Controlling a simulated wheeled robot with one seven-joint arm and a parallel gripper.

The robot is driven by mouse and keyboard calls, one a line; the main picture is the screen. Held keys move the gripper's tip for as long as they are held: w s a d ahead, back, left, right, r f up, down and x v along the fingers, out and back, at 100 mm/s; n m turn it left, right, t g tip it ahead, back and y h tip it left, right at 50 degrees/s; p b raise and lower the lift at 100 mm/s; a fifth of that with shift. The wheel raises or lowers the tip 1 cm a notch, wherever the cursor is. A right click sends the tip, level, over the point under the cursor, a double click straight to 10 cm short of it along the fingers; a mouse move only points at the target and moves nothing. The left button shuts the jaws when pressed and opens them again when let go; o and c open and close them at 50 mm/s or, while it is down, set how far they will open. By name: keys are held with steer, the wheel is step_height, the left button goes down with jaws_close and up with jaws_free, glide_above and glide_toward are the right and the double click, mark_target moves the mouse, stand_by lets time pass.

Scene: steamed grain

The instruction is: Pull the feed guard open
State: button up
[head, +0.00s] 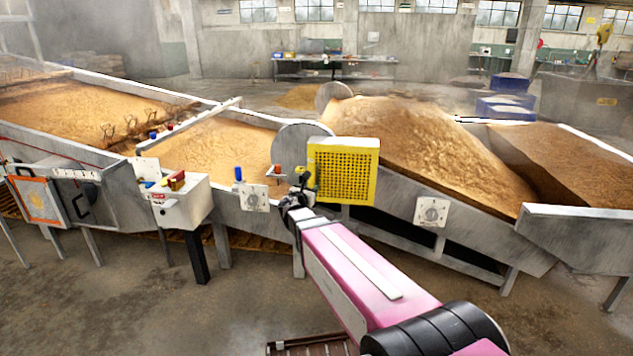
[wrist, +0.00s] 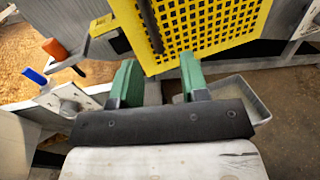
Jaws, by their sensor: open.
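The feed guard is a yellow mesh panel in a solid yellow frame (head: 368,145), upright against the side of the grey trough. It also shows at the top of the wrist view (wrist: 262,22), tilted, with a dark bar along its left side (wrist: 150,22). My gripper (head: 300,190) is at the guard's lower left in the head view, small and partly hidden by my arm. In the wrist view its two green fingers (wrist: 158,76) are apart and nothing is held between them. The guard's lower left corner appears just beyond the fingers; the exact gap cannot be told.
An orange knob (wrist: 54,48) and a blue lever (wrist: 36,76) stand left of my gripper. A white control box (head: 185,205) with coloured switches juts out further left. Grain-filled troughs (head: 85,160) run behind. The concrete floor in front (head: 110,300) is mostly clear.

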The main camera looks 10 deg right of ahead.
mark_target(316, 177)
steer(key=shift+n+t, duration=0.4)
steer(key=shift+n, duration=0.2)
steer(key=x, duration=0.7)
steer(key=a+x, duration=0.1)
steer(key=x, duration=0.2)
steer(key=shift+w+d+r, duration=0.2)
steer(key=shift+w, duration=0.25)
jaws_close()
